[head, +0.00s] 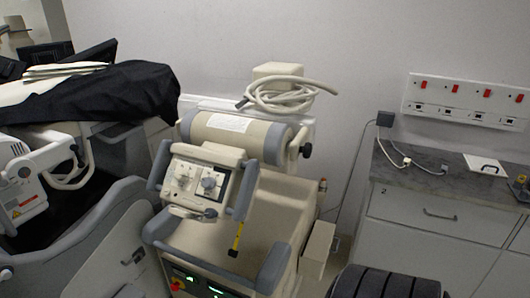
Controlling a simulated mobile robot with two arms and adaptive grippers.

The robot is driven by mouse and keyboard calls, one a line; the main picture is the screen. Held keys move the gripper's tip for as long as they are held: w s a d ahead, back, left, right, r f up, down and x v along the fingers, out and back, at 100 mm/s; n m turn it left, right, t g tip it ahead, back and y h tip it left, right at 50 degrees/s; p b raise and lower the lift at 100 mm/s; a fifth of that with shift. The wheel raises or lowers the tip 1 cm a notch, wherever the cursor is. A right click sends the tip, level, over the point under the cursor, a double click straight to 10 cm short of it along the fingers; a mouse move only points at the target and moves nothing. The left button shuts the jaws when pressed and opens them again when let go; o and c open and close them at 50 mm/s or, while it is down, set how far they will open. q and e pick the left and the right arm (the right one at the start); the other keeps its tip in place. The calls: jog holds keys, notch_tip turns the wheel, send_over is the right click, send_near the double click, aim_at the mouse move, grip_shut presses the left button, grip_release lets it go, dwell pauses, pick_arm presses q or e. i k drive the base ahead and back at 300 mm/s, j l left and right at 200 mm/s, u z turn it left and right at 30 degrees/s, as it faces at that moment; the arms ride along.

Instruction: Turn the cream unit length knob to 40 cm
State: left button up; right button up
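The cream unit (272,208) stands in the middle of the head view. Its tilted control panel (197,184) faces me between grey side handles. The panel has a darker knob (208,184) on its right half and a smaller round control (183,181) on its left half. The markings are too small to read, so I cannot tell which control is the length knob or where it points. Neither of my grippers is in view, and nothing is seen touching the panel.
A black-covered cart (120,92) and a white device (38,180) stand left. A coiled cable (285,95) lies on top of the cream unit. A grey-topped cabinet (440,222) stands right. A dark ribbed shape (385,284) at the bottom edge is unclear.

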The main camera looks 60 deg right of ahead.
aim_at(209, 183)
jog(key=k+j+z, duration=0.1)
jog(key=z, duration=1.55)
